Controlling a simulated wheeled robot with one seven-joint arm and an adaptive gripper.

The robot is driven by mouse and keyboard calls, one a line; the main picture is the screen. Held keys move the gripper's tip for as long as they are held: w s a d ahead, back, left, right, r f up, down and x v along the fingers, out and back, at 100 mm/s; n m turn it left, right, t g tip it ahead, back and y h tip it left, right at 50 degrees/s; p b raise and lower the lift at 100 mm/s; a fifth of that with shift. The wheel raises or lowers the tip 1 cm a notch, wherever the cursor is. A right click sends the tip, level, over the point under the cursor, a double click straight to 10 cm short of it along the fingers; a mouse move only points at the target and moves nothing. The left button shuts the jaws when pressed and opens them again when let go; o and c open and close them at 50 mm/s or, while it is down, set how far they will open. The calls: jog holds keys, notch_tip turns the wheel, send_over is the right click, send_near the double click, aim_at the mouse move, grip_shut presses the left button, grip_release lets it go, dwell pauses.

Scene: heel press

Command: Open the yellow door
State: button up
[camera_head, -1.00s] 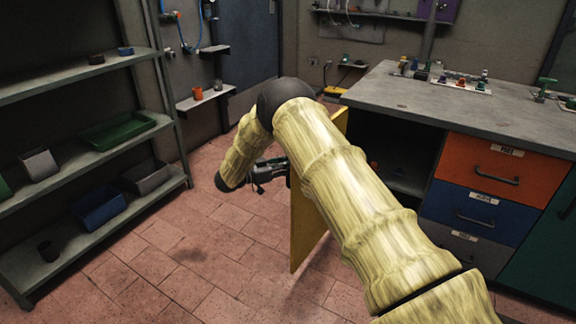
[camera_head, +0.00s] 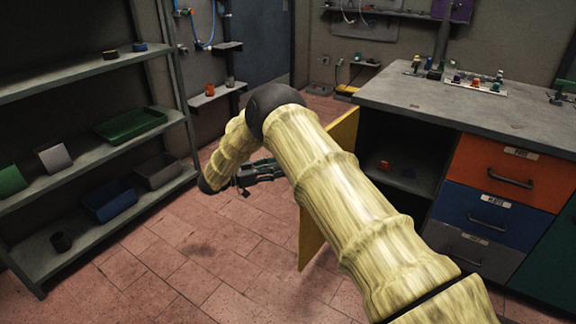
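The yellow door (camera_head: 312,235) stands swung out from the grey workbench (camera_head: 430,95), seen nearly edge-on. The dark cabinet opening (camera_head: 400,150) behind it is exposed, with a small orange item (camera_head: 384,165) on its inner shelf. My bamboo-textured arm crosses in front and hides much of the door. My gripper (camera_head: 262,172) is to the left of the door, close to its outer side. Its fingertips are partly behind my arm, so I cannot tell whether it touches the door or how far its fingers are apart.
Right of the opening are an orange drawer (camera_head: 510,172), a blue drawer (camera_head: 482,216) and a grey drawer (camera_head: 470,250). A grey shelf rack (camera_head: 95,155) with several bins stands at the left. The tiled floor (camera_head: 190,265) between is clear.

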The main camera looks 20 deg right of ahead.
jog(key=shift+a, duration=1.6)
jog(key=shift+f, duration=0.1)
